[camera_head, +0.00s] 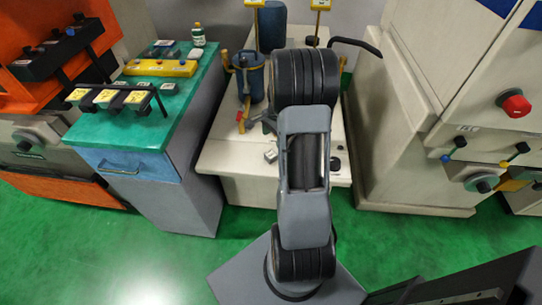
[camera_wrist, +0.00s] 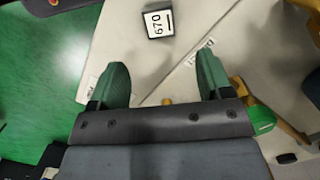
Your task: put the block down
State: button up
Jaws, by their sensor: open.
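A small white block with a black-edged label reading 670 (camera_wrist: 158,23) lies on a cream surface, past my fingertips in the wrist view. A small pale block (camera_head: 270,155) on the cream bench (camera_head: 232,165) in the head view looks like the same one. My gripper (camera_wrist: 163,72) is open, with its two green fingers wide apart and nothing between them. The block is apart from both fingers, beyond the gap. In the head view my arm hides most of my gripper.
A blue cylinder with yellow fittings (camera_head: 248,80) stands on the bench, close left of my arm. A green-topped cabinet (camera_head: 185,100) stands to the left, with labelled items on it. A large cream machine (camera_head: 400,130) is on the right. Green floor (camera_head: 130,260) is clear at lower left.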

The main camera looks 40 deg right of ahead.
aim_at(271, 154)
jog(key=shift+a+f, duration=0.2)
jog(key=shift+f, duration=1.35)
jog(key=shift+a+f, duration=0.25)
jog(key=shift+f, duration=1.25)
jog(key=shift+a+f, duration=0.2)
jog(key=shift+f, duration=1.35)
jog(key=shift+c, duration=0.2)
jog(key=shift+r, duration=0.1)
jog(key=c, duration=1.3)
